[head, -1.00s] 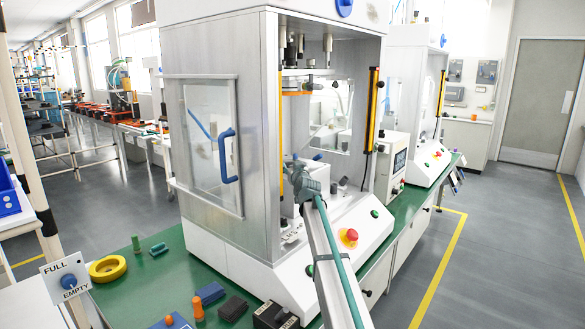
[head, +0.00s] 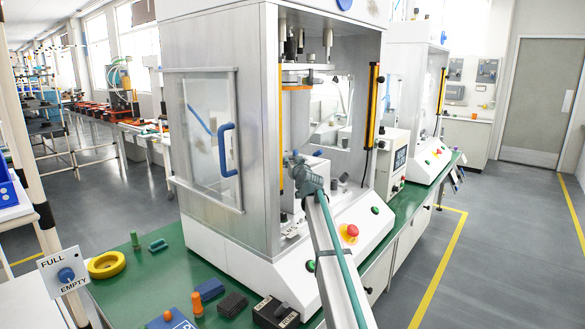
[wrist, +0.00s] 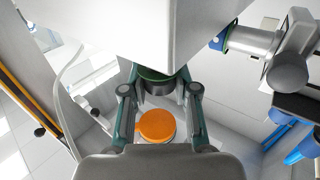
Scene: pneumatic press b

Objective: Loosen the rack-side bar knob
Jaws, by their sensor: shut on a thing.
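In the wrist view, my gripper (wrist: 160,82) is closed around a dark round knob with a green rim (wrist: 157,82). The knob sits under the edge of a large white block that hides its upper part. I cannot tell from the picture whether it is the rack-side bar knob. In the head view, my teal-grey wrist reaches through the open front of the press enclosure (head: 257,60). The fingertips and the knob cannot be made out there.
The yellow light strip (head: 372,106) edges the press opening. The side door has a blue handle (head: 228,150). A red button (head: 349,232) is on the front panel.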

